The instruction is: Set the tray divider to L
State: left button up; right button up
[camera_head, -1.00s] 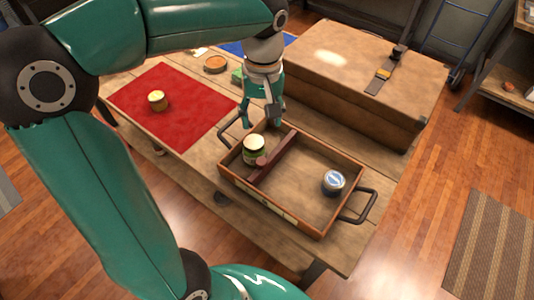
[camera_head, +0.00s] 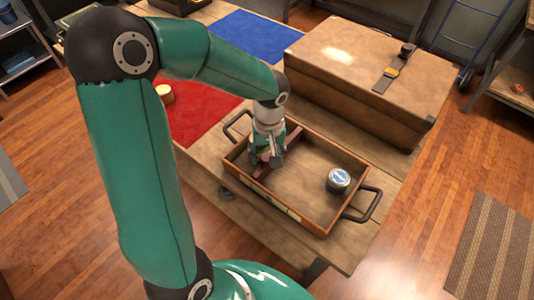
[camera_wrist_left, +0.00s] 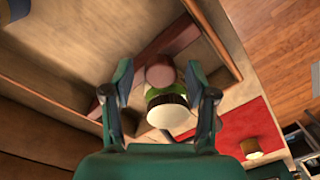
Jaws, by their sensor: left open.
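The wooden tray (camera_head: 330,226) stands on the table with black handles at both ends. A dark red-brown divider bar (camera_head: 292,139) crosses it and carries a round knob, seen in the left wrist view (camera_wrist_left: 160,72). My left gripper (camera_head: 266,158) is down at the divider, open, with its fingers on either side of the knob; I cannot tell whether they touch it. A green jar with a pale lid (camera_wrist_left: 170,110) stands close beside the knob, mostly hidden by the gripper in the head view. A tin with a blue-and-white lid (camera_head: 338,179) stands in the right compartment.
A large brown case (camera_head: 340,60) stands behind the tray. A red mat (camera_head: 200,120) with a small yellowish tin (camera_head: 164,94) lies to the left, and a blue mat (camera_head: 255,32) farther back. The tray's right compartment is mostly bare.

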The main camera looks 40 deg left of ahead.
pick_arm(q)
jog(key=shift+c, duration=0.4)
grip_shut()
pick_arm(e)
jog(key=shift+f, duration=0.15)
